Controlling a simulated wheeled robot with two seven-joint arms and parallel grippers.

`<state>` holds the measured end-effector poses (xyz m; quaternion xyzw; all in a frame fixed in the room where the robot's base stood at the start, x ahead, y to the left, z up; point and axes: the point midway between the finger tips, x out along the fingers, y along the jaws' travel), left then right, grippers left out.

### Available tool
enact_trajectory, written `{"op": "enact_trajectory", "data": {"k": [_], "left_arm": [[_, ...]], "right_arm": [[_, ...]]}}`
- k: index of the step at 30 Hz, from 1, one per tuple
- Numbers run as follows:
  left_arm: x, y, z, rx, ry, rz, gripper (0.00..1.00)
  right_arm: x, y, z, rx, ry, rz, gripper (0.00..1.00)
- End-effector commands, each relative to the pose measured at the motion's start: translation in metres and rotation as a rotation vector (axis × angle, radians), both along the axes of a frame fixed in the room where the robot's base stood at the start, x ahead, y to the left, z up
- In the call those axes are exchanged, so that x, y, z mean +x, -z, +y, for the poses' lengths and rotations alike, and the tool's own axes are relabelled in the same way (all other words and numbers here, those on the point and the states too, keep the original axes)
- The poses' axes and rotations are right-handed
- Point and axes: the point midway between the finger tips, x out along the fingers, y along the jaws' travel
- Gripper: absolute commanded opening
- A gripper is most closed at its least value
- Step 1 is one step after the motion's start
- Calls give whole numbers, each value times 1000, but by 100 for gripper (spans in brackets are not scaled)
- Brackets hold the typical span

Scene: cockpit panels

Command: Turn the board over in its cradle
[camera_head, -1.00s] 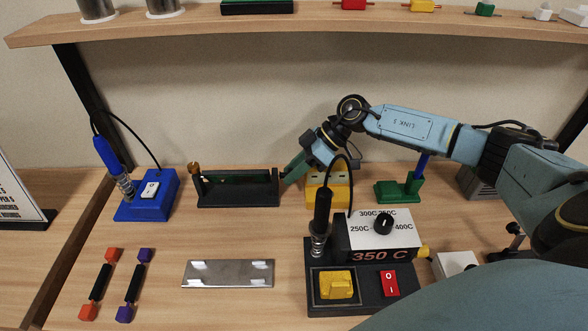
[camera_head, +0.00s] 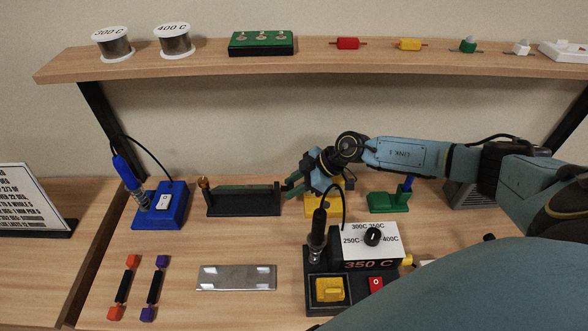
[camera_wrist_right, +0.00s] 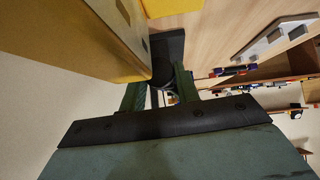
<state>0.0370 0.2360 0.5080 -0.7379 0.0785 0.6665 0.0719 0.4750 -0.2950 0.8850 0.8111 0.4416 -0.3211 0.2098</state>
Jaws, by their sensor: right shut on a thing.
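The black cradle (camera_head: 243,208) stands at the back of the bench, with a brass-coloured knob (camera_head: 204,183) at its left end. The green board (camera_head: 246,188) lies in it and shows as a thin strip along the cradle's top. My right gripper (camera_head: 289,190) reaches in from the right at the cradle's right end. In the right wrist view its fingers (camera_wrist_right: 162,92) are closed around a small dark part in front of the black cradle end (camera_wrist_right: 168,50). The gripped part is mostly hidden. My left gripper is not in view.
A yellow block (camera_head: 322,203) stands close beside my right gripper. A blue iron stand (camera_head: 160,207) is left of the cradle and a soldering station (camera_head: 370,250) is in front right. A green stand (camera_head: 388,202) is further right. The shelf (camera_head: 330,62) hangs above.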

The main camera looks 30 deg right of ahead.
Motion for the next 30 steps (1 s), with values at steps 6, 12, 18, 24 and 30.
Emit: {"op": "enact_trajectory", "data": {"k": [6,12,18,24,30], "left_arm": [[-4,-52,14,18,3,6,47],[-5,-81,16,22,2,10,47],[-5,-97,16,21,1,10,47],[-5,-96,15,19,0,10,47],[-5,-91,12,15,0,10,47]], "right_arm": [[-4,-6,2,-75,-1,-119,9],[-5,-4,3,-146,1,-236,9],[-7,0,4,-227,0,-368,9],[-7,4,4,-295,1,-481,9],[-9,6,5,-341,3,-558,9]]}}
